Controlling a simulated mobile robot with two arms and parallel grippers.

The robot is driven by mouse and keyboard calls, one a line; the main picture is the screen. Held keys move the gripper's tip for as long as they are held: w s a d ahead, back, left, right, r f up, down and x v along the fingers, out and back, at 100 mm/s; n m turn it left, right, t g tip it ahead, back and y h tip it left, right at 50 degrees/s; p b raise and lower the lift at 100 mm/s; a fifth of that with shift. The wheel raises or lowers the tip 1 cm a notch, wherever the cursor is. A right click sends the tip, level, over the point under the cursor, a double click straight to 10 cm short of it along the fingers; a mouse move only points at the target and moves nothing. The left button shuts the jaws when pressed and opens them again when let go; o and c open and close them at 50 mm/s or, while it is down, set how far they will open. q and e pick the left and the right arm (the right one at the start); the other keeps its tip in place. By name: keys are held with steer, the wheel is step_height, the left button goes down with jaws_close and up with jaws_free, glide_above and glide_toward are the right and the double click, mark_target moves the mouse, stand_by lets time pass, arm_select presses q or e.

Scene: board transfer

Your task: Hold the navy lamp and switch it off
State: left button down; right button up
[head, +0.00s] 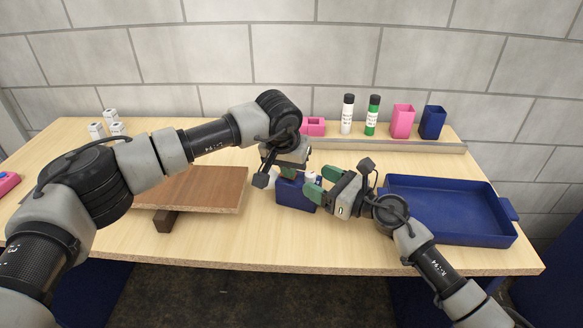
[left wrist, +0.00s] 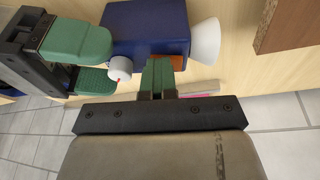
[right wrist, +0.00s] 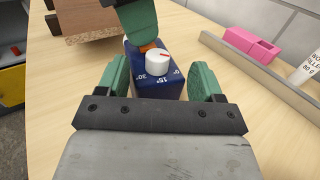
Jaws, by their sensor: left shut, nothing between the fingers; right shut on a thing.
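The navy lamp (head: 296,194) is a navy box standing on the table between my two grippers. The left wrist view shows its navy body (left wrist: 150,28), a white cone (left wrist: 205,40) at one end and a white knob (left wrist: 120,66) with a red mark. An orange part (left wrist: 178,62) shows beside the knob. In the right wrist view numbers are printed around the knob (right wrist: 158,61). My right gripper (head: 316,186) is shut on the lamp's body, fingers on either side. My left gripper (left wrist: 157,68) is shut and empty, its fingertips at the orange part; contact is unclear.
A brown board (head: 205,188) rests on a dark block (head: 166,221) at left. An empty blue tray (head: 447,236) stands at right. Bottles (head: 346,115), cups (head: 402,121) and a pink block (head: 313,126) stand at the back behind a low grey rail (head: 420,147). White pieces (head: 110,113) stand at back left.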

arm_select(q)
steer(key=shift+w+a+r, duration=0.1)
steer(key=shift+w+a, duration=0.1)
steer(key=shift+a, duration=0.4)
steer(key=r, duration=0.4)
steer(key=shift+d+r, duration=0.25)
steer(key=shift+d, duration=0.05)
steer(key=d+v, duration=0.2)
steer(key=v, duration=0.7)
steer(key=shift+s+r, duration=0.15)
steer(key=shift+s, duration=0.3)
arm_select(e)
steer(key=o, duration=1.1)
